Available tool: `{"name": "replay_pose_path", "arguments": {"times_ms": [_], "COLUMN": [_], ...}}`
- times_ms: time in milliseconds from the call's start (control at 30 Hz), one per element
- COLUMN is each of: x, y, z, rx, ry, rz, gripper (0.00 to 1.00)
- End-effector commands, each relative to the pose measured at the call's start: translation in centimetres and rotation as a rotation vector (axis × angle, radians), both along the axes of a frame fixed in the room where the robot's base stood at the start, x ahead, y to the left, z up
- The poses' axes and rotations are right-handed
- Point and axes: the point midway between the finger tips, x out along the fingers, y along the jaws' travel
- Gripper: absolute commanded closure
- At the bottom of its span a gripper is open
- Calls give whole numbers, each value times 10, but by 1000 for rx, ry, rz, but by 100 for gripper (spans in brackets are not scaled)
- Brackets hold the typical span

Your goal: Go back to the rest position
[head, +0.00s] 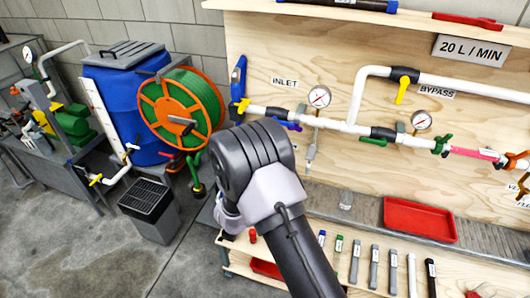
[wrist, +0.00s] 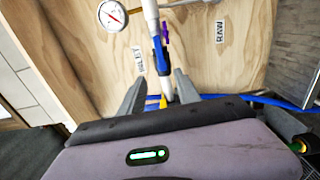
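My gripper (wrist: 159,84) shows in the wrist view with its two dark fingers apart and nothing clearly held between them. Beyond and between the fingers are a white pipe (wrist: 150,12) with a blue handle (wrist: 160,57) and a small purple handle (wrist: 165,33). In the head view my arm reaches toward the left end of the plywood panel. It hides the gripper there. Whether the fingers touch the pipe or handle, I cannot tell.
The plywood panel (head: 330,40) carries white piping, gauges and an INLET label (head: 285,82). A hose reel (head: 180,110) and blue tank (head: 120,95) stand left. A red tray (head: 420,219) lies on the bench. A grey bin (head: 150,208) stands on the floor, which is clear in front.

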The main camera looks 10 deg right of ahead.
Motion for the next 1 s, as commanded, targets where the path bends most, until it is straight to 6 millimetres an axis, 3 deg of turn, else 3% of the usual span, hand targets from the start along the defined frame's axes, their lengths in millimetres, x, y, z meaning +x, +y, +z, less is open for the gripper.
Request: {"name": "replay_pose_path", "arguments": {"times_ms": [367,467,567,667,767,800,900,1000], "x": [2,8,-5,-56,-141,-182,-274,-338], "y": [-1,-3,5,22,36,39,38,32], "z": [4,31,73,106,119,117,101,84], "rx": [45,325,795,1227,1559,1660,1826,1905], "ry": [-11,-55,-73,-1,128,182,271,296], "rz": [5,37,95,109,21,-47,-263,-457], "gripper": [61,61,61,61,61,61,61,61]}}
